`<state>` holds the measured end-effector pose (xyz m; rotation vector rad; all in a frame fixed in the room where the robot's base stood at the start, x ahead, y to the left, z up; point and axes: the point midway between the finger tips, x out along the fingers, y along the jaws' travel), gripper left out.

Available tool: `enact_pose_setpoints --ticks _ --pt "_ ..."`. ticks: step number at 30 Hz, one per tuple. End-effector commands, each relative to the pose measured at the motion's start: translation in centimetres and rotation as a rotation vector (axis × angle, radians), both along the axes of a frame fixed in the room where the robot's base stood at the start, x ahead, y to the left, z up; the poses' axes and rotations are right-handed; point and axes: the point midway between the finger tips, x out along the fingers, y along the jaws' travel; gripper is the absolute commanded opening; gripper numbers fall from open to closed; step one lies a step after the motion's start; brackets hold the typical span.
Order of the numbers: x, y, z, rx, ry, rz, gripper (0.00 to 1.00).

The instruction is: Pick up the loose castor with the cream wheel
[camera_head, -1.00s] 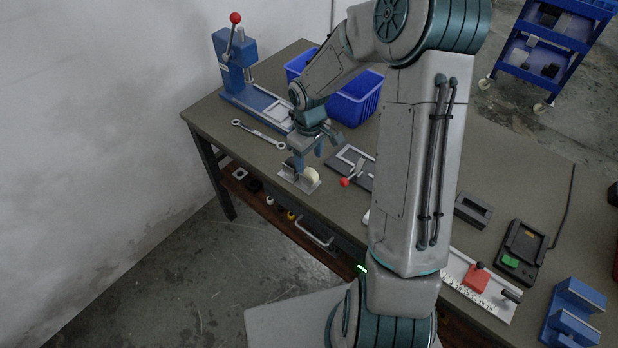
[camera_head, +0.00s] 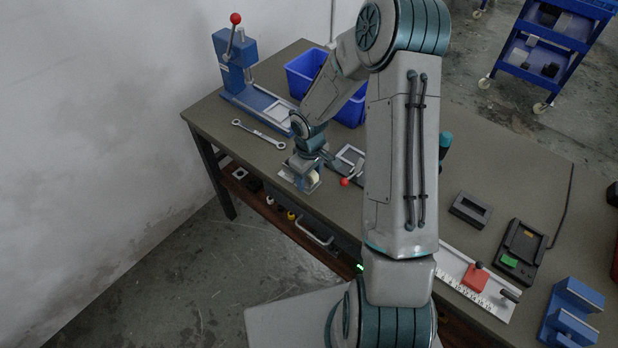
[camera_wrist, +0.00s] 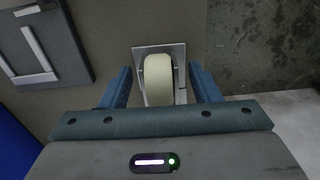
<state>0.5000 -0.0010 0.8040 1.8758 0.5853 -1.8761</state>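The castor with the cream wheel (camera_wrist: 158,78) is near the table's front edge, on a pale metal plate (camera_wrist: 139,51). In the wrist view the wheel lies between my gripper's two blue fingers (camera_wrist: 158,85), with a visible gap on each side. My gripper (camera_head: 304,180) is open and low over the castor in the head view. The wheel (camera_head: 312,180) is partly hidden there by my gripper.
A fixture with a red-knobbed lever (camera_head: 344,182) is just right of the castor. A spanner (camera_head: 258,134), a blue press (camera_head: 235,65) and a blue bin (camera_head: 303,70) are farther back. The table's front edge is close by.

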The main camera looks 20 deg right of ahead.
Motion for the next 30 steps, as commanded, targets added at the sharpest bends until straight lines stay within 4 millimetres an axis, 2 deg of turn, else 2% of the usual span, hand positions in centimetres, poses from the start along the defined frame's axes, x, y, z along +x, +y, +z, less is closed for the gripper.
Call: enact_pose_setpoints --ticks 1,6,17,23,30 --pt "0.0 0.0 0.0 0.000 0.000 0.000 0.45" --pt "0.0 0.0 0.0 0.000 0.000 0.000 0.01" --pt "0.1 0.0 0.3 0.000 -0.002 0.000 0.01" --pt "0.1 0.0 1.7 0.000 -0.004 0.000 0.01" --pt "-3.0 4.3 1.3 -0.001 -0.002 0.008 0.01"
